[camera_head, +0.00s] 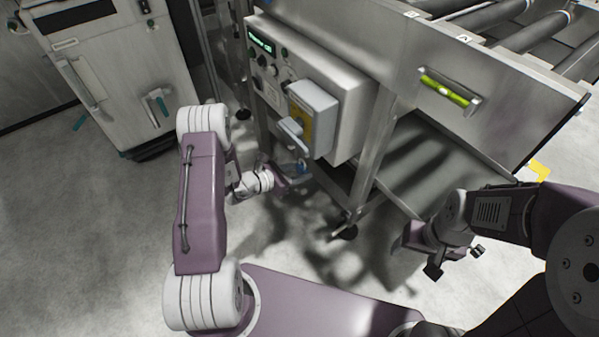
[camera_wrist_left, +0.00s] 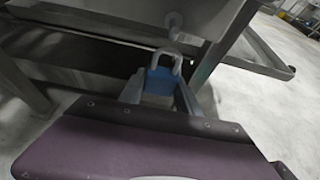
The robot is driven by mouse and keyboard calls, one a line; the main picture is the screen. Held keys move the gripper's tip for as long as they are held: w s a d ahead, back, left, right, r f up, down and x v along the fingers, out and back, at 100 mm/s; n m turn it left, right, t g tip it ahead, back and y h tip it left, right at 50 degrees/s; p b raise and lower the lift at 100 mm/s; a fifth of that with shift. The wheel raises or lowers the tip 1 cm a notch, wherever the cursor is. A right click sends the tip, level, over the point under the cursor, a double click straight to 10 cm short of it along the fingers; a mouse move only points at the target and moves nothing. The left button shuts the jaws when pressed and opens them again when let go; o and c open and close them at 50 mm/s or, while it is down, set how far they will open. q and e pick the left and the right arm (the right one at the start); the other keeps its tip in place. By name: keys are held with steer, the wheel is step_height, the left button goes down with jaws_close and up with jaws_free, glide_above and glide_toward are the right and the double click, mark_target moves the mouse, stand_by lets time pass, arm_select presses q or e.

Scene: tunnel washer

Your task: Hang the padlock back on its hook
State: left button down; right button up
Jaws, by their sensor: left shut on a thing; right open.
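A padlock with a blue body and a pale metal shackle (camera_wrist_left: 158,80) is held upright between the fingers of my left gripper (camera_wrist_left: 158,98). In the head view the padlock (camera_head: 301,167) is a small blue patch below the grey control box, and my left gripper (camera_head: 293,177) is there, partly hidden. In the left wrist view a short grey peg, seemingly the hook (camera_wrist_left: 173,25), sticks out just above the shackle. The shackle appears apart from it, though the depth gap is hard to judge. My right gripper (camera_head: 455,260) is open and empty over the floor.
The control box (camera_head: 345,100) with a lever switch (camera_head: 292,130) overhangs my left gripper. A metal frame leg (camera_head: 372,150) stands to its right. A white cabinet (camera_head: 110,75) is at the back left. The floor at left is clear.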

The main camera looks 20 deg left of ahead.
mark_target(301, 168)
arm_select(q)
steer(key=shift+r+p, duration=1.25)
steer(key=shift+r, duration=0.5)
steer(key=shift+w+d+f, duration=0.1)
steer(key=shift+w+d, duration=0.05)
steer(key=shift+b+x, duration=1.05)
steer(key=shift+x, duration=0.8)
steer(key=c, duration=0.8)
jaws_free()
steer(key=shift+o, duration=0.2)
